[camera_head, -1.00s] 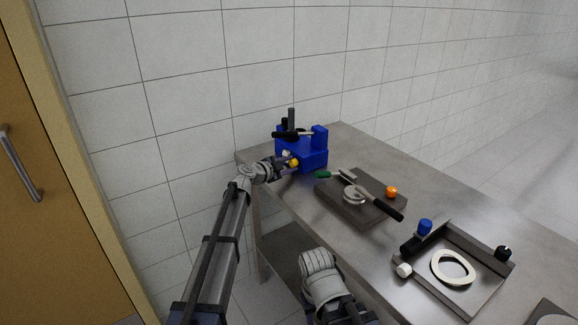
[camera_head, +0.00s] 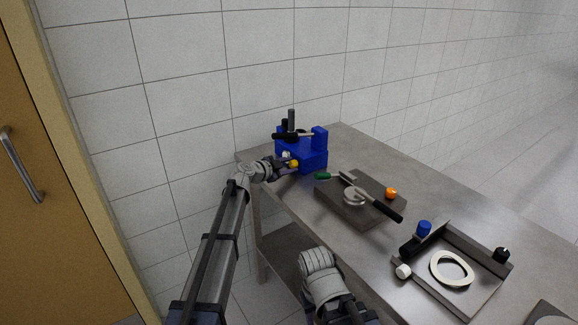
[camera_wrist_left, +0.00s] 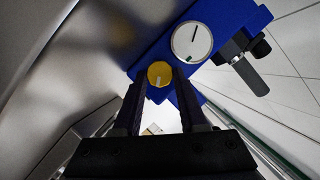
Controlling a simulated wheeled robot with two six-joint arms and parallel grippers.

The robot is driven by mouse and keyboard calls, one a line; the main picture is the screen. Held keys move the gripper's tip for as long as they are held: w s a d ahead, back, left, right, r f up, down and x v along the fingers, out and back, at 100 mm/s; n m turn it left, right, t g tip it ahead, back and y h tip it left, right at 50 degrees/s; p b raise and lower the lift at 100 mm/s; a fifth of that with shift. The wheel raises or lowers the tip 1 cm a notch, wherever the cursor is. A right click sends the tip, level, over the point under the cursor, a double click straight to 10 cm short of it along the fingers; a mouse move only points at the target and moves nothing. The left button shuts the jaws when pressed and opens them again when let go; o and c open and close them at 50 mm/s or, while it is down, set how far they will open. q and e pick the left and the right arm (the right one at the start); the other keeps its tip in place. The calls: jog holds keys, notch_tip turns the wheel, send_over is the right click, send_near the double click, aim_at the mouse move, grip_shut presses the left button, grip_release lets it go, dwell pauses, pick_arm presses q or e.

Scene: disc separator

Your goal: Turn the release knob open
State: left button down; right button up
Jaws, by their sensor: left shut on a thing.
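The blue separator device (camera_head: 313,160) stands at the table's far left corner, with a black handle and post on top. Its yellow knob (camera_head: 294,163) is on the side facing my left arm. My left gripper (camera_head: 288,164) is at this knob. In the left wrist view, the yellow knob (camera_wrist_left: 159,73) sits between the two dark fingers of my left gripper (camera_wrist_left: 160,85), which is shut on it. A pale mark shows on the knob's face. A white round dial (camera_wrist_left: 192,41) with a dark pointer line is beside it. My right arm shows at the bottom, but its gripper does not.
A dark board (camera_head: 335,203) carries a metal disc tool with a black handle (camera_head: 387,209). An orange ball (camera_head: 391,192) and green-handled tool (camera_head: 323,175) lie nearby. A metal tray (camera_head: 440,298) with a pale ring (camera_head: 436,272) is at the front right. A tiled wall stands behind the device.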

pick_arm(q)
jog(key=c, duration=0.8)
grip_release()
jog(key=shift+o, duration=0.2)
jog(key=p+v, duration=0.2)
jog(key=v, duration=0.5)
jog(key=shift+r, duration=0.1)
jog(key=shift+s+a, duration=0.3)
